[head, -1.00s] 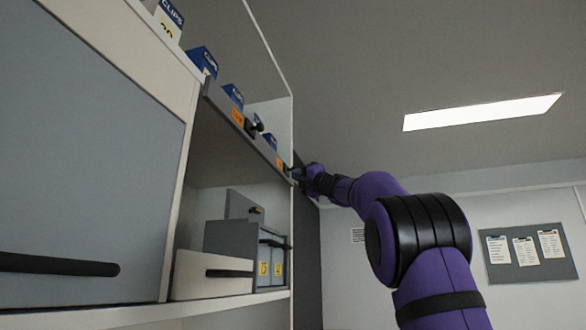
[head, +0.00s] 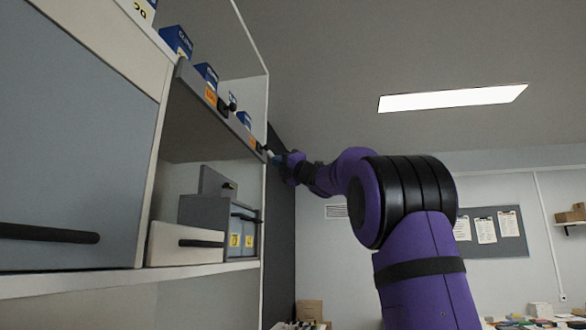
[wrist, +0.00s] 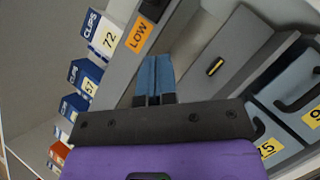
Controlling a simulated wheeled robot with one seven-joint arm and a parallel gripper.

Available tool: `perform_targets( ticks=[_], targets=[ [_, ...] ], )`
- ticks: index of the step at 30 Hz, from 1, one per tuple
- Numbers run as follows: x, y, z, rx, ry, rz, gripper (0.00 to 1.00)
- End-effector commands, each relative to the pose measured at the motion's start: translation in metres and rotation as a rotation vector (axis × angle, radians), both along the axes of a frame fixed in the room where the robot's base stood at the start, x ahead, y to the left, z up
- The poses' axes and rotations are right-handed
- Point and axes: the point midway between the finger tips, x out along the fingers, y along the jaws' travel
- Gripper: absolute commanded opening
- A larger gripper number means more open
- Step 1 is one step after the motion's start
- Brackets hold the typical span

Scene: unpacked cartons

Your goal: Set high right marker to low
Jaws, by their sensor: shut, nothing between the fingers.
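The right marker (head: 252,143) is an orange tag with a dark knob beside it, near the right end of the high shelf's grey front edge. In the wrist view an orange tag reading LOW (wrist: 138,33) sits on a grey strip, with a dark knob (wrist: 153,9) just beyond it. My gripper (head: 271,156) is at the shelf's right end, close to the right marker's knob. In the wrist view its blue fingers (wrist: 153,68) are together and empty, just below the tag. I cannot tell whether they touch the strip.
A second orange tag with a knob (head: 210,97) is farther left on the shelf edge. Blue and white clips boxes (head: 176,41) stand above it. Grey drawer boxes (head: 222,218) and a white one (head: 184,245) sit on the shelf below. Open room lies right of the shelving.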

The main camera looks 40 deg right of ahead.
Motion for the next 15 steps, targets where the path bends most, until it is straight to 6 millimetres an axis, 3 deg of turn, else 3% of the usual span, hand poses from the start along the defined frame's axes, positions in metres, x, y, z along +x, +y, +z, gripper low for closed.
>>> perform_targets(
  ticks=[6,15],
  targets=[
    [-0.031,-0.009,-0.018,0.001,0.001,-0.001,0.0],
    [-0.049,-0.014,-0.03,0.001,0.002,0.0,0.0]
  ],
)
